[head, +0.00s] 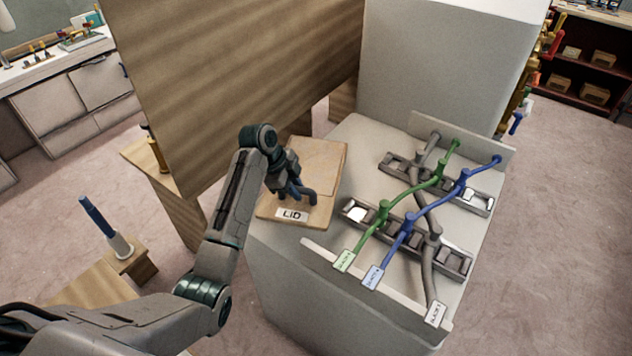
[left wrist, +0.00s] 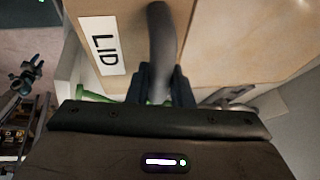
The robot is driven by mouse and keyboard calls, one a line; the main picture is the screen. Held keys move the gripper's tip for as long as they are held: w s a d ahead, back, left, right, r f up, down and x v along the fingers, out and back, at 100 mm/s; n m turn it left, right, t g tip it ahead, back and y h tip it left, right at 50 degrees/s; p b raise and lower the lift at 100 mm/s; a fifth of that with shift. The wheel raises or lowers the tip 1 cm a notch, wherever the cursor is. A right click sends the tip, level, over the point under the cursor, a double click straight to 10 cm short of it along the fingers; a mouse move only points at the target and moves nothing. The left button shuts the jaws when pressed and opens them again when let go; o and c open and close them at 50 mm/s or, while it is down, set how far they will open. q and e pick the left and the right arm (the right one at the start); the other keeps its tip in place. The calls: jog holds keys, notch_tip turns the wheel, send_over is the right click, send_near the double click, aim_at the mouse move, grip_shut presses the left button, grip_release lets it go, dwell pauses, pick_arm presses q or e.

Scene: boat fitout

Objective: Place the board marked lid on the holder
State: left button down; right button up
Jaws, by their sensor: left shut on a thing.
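The board marked LID (head: 318,157) is a flat light-wood board with a white label. It is at the left corner of the white bench top (head: 357,135), partly past the edge; I cannot tell whether it touches the bench. My left gripper (head: 297,193) is over the board and shut on its grey curved handle. In the left wrist view the gripper (left wrist: 158,88) has the handle (left wrist: 162,35) between its fingers, and the board (left wrist: 215,35) fills the top. Two grey slotted racks (head: 455,262) on the bench may be the holder; I cannot tell.
Green (head: 400,200), blue (head: 435,205) and grey cables run across the racks, with labelled ends at the bench's front lip (head: 320,255). A wooden panel (head: 240,80) stands behind the board at left. A blue-handled tool (head: 95,217) stands on a wooden block at left.

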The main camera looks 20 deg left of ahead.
aim_at(297, 208)
pick_arm(q)
notch_tip(297, 208, down, 4)
jog(key=shift+r+p, duration=0.15)
jog(key=shift+p, duration=0.3)
notch_tip(297, 208, down, 4)
jog(key=shift+r+p, duration=0.1)
jog(key=shift+p, duration=0.55)
jog(key=shift+f, duration=0.35)
jog(key=c, duration=1.3)
grip_release()
